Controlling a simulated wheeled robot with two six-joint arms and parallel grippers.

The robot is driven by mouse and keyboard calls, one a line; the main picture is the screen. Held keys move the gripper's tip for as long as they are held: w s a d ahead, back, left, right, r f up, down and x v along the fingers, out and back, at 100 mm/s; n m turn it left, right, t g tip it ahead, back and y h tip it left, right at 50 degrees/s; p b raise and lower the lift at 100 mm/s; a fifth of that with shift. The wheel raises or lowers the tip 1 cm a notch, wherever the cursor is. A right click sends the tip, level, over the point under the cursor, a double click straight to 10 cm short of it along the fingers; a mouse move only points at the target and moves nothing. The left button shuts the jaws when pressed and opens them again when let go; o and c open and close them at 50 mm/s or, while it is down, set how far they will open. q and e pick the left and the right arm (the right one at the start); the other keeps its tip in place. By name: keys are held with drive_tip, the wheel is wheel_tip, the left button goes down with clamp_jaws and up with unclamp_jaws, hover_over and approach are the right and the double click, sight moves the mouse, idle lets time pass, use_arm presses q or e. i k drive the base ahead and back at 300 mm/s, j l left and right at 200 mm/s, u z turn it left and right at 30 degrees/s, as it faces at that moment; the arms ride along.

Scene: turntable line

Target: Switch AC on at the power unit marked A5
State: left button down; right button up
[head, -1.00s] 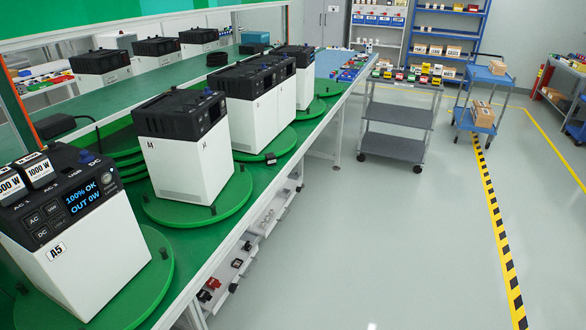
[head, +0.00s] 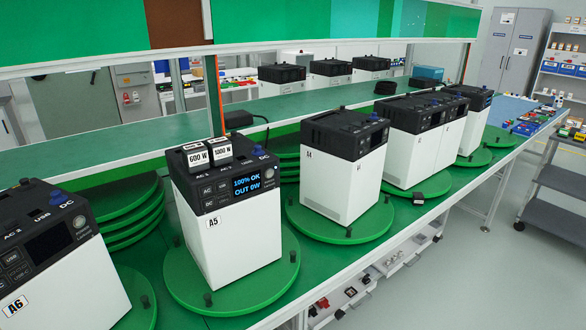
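The power unit marked A5 (head: 236,248) stands upright on a green round turntable (head: 181,278) on the line, left of the middle in the head view. It has a white body and a black top panel. Its lit display (head: 246,187) reads "100% OK" and "OUT 0W". A button marked AC (head: 207,189) is on the panel left of the display, among other small buttons. Two white plug blocks, marked 600 W (head: 198,158) and 1000 W (head: 222,153), sit on its top. A blue knob (head: 259,151) is beside the DC mark. Neither gripper is in view.
A unit marked A6 (head: 65,285) with a dark display stands at the left. More units (head: 340,182) stand on turntables to the right. Clear floor (head: 480,260) and a grey cart (head: 560,195) are at the right.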

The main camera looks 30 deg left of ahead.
sight(206, 189)
drive_tip(key=u, duration=1.4)
